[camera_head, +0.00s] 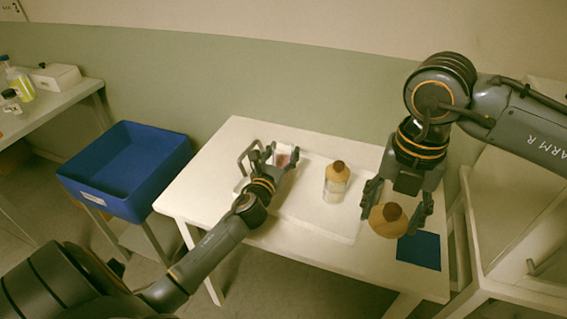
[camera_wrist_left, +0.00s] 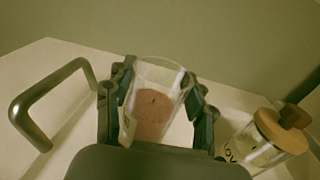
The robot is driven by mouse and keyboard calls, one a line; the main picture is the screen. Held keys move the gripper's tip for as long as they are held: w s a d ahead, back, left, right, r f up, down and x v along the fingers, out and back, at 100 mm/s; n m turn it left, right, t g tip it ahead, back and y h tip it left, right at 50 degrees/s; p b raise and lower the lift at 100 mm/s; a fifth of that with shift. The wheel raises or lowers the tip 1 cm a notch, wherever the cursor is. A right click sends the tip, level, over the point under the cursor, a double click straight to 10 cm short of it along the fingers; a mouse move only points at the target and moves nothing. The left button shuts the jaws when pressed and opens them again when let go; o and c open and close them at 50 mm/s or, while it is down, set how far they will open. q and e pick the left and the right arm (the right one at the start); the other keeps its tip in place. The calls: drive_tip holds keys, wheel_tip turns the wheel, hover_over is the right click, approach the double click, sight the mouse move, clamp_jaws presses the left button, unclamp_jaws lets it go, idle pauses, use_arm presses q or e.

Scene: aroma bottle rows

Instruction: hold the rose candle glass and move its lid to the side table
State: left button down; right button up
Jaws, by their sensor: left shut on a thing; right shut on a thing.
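The rose candle glass (camera_head: 283,158) stands upright at the back left of the white table (camera_head: 215,170), without a lid on it. In the left wrist view the clear glass (camera_wrist_left: 157,80) shows pink wax and a dark wick. My left gripper (camera_head: 282,163) is shut on its sides. My right gripper (camera_head: 398,212) points down at the table's right end, shut on the round wooden lid (camera_head: 382,223) with its dark knob. The lid is beside a dark blue square (camera_head: 420,251) and partly overlaps it in the picture; its height above the table is hard to tell.
A lidded glass jar (camera_head: 336,186) stands between my grippers on a white tray (camera_head: 310,221); it also shows in the left wrist view (camera_wrist_left: 262,140). The tray has a grey handle (camera_wrist_left: 40,88). A blue bin (camera_head: 128,168) stands left, a white cart (camera_head: 500,280) right.

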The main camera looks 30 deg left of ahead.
sight(283, 161)
use_arm(q)
drive_tip(key=shift+f, duration=1.3)
drive_tip(key=shift+b, duration=0.35)
drive_tip(key=shift+f, duration=0.2)
drive_tip(key=shift+c, duration=2.4)
unclamp_jaws()
drive_tip(key=shift+r, duration=0.1)
